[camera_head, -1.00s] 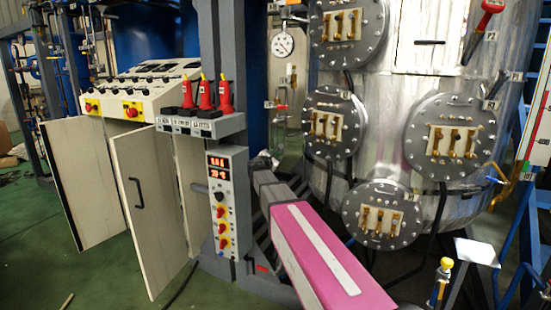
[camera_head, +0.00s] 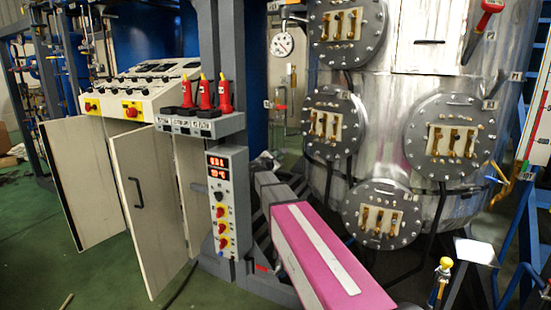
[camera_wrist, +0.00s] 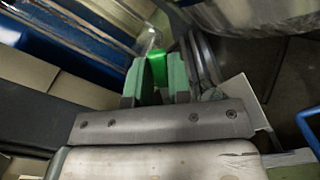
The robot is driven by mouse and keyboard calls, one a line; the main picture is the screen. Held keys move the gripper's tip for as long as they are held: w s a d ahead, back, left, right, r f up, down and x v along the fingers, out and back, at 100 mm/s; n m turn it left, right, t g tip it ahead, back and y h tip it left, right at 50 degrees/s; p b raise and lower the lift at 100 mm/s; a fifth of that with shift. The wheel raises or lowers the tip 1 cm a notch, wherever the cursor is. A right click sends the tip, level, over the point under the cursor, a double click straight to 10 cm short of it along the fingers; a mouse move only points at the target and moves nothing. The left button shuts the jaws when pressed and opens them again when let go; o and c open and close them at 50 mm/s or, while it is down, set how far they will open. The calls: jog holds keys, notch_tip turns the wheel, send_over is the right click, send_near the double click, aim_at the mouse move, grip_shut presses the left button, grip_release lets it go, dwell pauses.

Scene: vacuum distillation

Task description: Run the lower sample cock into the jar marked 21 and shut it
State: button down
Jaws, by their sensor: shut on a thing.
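In the wrist view my gripper (camera_wrist: 157,84) has its two dark green pads close together. A bright green piece (camera_wrist: 157,66) shows between and just beyond the pads, and they are shut on it. I cannot tell whether it is a jar's lid or a cock's handle. A small clear, glassy thing (camera_wrist: 151,42) shows just past it. In the head view a brass-coloured spout (camera_head: 500,192) comes off the tank's lower right side; it looks like a sample cock, with a small orange part near it.
The steel tank (camera_head: 385,75) carries several round bolted flanges. A small white plate (camera_head: 475,251) and a yellow-topped fitting (camera_head: 443,265) stand low at the right, beside blue rails (camera_head: 515,245). A control column (camera_head: 227,200) and open cabinet doors (camera_head: 140,205) stand left.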

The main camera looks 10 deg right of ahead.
jog(key=shift+s+d+f+m, duration=0.25)
jog(key=shift+f+m, duration=0.5)
jog(key=shift+m, duration=0.95)
jog(key=shift+s+d+f+m, duration=0.25)
jog(key=shift+f+m, duration=0.45)
jog(key=shift+m, duration=1)
jog(key=shift+s+d+f+m, duration=0.15)
jog(key=shift+d+f+m, duration=0.4)
jog(key=shift+m, duration=1.15)
jog(key=shift+a+f, duration=0.25)
jog(key=c, duration=1)
grip_release()
jog(key=shift+c, duration=0.2)
jog(key=shift+s, duration=0.1)
jog(key=v, duration=1)
jog(key=shift+s+a, duration=0.2)
jog(key=shift+s, duration=0.05)
